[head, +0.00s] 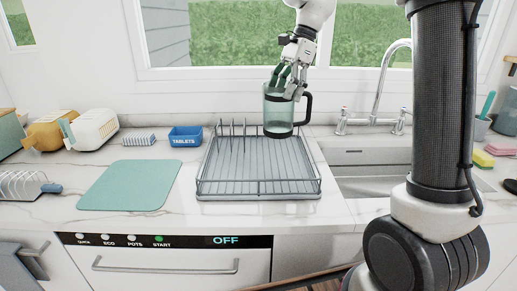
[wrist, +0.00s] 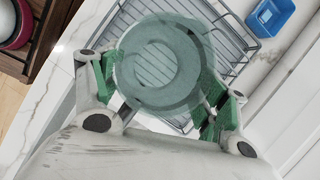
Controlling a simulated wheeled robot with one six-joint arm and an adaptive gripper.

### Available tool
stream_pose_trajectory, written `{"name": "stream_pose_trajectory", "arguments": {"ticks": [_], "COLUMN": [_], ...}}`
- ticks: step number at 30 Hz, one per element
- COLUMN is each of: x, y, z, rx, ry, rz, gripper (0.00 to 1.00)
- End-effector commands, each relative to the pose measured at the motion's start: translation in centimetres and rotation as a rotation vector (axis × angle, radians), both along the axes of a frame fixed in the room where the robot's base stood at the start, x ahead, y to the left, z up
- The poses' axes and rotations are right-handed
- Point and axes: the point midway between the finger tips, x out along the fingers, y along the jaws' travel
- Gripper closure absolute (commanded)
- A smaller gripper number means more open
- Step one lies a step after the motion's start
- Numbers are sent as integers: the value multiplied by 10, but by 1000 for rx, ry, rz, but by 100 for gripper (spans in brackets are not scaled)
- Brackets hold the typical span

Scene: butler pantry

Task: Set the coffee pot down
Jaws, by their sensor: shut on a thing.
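The coffee pot (head: 278,112) is a clear greenish glass jug with a dark band and a black handle on its right. In the head view it is upright at the back right of the grey wire dish rack (head: 258,188). I cannot tell whether its base touches the rack. My gripper (head: 287,80) comes down from above and is shut on the pot near its rim. In the wrist view the round pot (wrist: 165,65) sits between the green-padded fingers (wrist: 163,95), with the rack behind it.
A teal mat (head: 130,185) lies left of the rack. The sink (head: 368,172) and tall faucet (head: 385,85) are to the right. The rack's front half is empty.

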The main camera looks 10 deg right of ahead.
Motion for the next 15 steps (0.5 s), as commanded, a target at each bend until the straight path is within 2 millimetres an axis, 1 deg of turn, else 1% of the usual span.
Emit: {"name": "stream_pose_trajectory", "arguments": {"ticks": [7,9,13,15], "x": [-1,0,0,-1], "y": [0,0,0,0], "z": [-45,-54,-64,-73], "rx": [0,-1,0,-1], "ry": [5,3,1,4], "rz": [0,-1,-1,0], "gripper": [98,98,98,98]}}
